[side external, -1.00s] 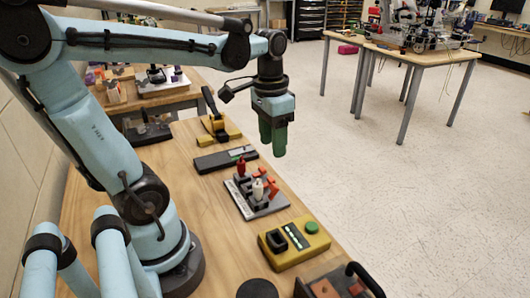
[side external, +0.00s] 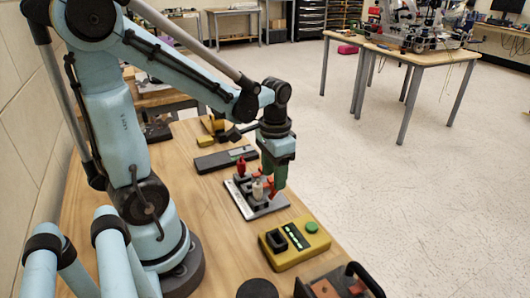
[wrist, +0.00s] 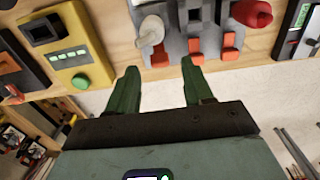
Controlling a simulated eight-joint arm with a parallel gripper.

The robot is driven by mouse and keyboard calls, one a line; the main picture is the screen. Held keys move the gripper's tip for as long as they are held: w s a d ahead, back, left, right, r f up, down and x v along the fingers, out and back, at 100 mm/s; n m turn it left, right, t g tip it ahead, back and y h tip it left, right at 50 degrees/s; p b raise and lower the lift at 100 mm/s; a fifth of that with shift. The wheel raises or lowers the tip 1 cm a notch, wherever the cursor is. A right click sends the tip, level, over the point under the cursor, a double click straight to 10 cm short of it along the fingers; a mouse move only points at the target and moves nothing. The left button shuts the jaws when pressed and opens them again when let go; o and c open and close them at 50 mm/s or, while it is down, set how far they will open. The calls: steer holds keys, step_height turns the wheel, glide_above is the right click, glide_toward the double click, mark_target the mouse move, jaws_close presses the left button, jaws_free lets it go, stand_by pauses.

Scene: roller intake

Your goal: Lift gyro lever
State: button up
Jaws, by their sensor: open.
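A grey lever panel (side external: 262,209) sits on the wooden bench, with a white-knobbed lever (side external: 257,190) and a red-knobbed lever (side external: 241,167). Both levers also show at the top of the wrist view, the white knob (wrist: 150,30) left and the red knob (wrist: 252,12) right. Orange parts (wrist: 196,45) line the panel's near edge there. I cannot read which lever is the gyro one.
A yellow box with a green button (side external: 297,245) stands nearer the camera beside the panel. A dark flat device (side external: 225,160) lies beyond the panel. A black-handled device (side external: 340,284) sits at the bench's near end. The bench edge is right of the panel.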

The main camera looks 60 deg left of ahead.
mark_target(272, 192)
steer(key=shift+f, duration=1.25)
jaws_close()
